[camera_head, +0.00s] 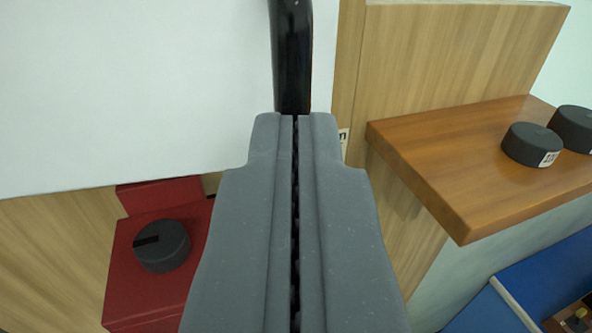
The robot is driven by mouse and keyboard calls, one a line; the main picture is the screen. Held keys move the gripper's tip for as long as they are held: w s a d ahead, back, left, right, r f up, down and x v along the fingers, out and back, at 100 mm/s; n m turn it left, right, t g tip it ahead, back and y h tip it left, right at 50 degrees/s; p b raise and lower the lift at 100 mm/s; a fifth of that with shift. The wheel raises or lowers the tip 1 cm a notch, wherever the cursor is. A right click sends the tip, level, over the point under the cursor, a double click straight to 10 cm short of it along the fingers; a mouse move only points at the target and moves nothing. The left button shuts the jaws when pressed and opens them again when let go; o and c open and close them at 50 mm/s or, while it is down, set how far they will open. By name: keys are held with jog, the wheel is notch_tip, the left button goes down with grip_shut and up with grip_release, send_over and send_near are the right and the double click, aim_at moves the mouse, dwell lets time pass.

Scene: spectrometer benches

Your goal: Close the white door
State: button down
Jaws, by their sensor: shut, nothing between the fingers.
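The white door (130,85) fills the upper left of the view, its lower edge running slightly slanted. A black handle (292,55) stands near its right edge. My gripper (295,118) is shut and empty, pointing up the picture. Its fingertips overlap the lower end of the handle in the view; I cannot tell whether they touch it. The gripper hides part of the door's lower right corner. How far the door stands open is not clear from this view.
Right of the door is a wooden cabinet wall (440,60) with a wooden shelf (450,150) jutting out, holding black round pieces (530,145). Below the door is a red block (150,285) with a black round piece (162,247). A blue object (545,280) lies lower right.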

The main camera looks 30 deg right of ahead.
jog(key=p+x, duration=0.1)
jog(key=x, duration=0.1)
jog(key=shift+w+d+r, duration=0.15)
jog(key=shift+w+d, duration=0.1)
jog(key=shift+d, duration=0.1)
jog(key=shift+s, duration=0.1)
dwell(0.4)
jog(key=s+d+b+v, duration=0.1)
jog(key=b+v, duration=0.3)
jog(key=v, duration=1)
jog(key=w+a+f+n+y+b, duration=0.2)
jog(key=a+f+b, duration=0.4)
jog(key=a+f, duration=0.7)
jog(key=w+a+f+n+y+b, duration=0.3)
jog(key=a+f+y+b, duration=0.4)
jog(key=a+f, duration=0.5)
notch_tip(320, 180, down, 9)
jog(key=shift+w+a+r+n, duration=0.2)
jog(key=shift+a+n, duration=0.15)
jog(key=shift+n, duration=0.35)
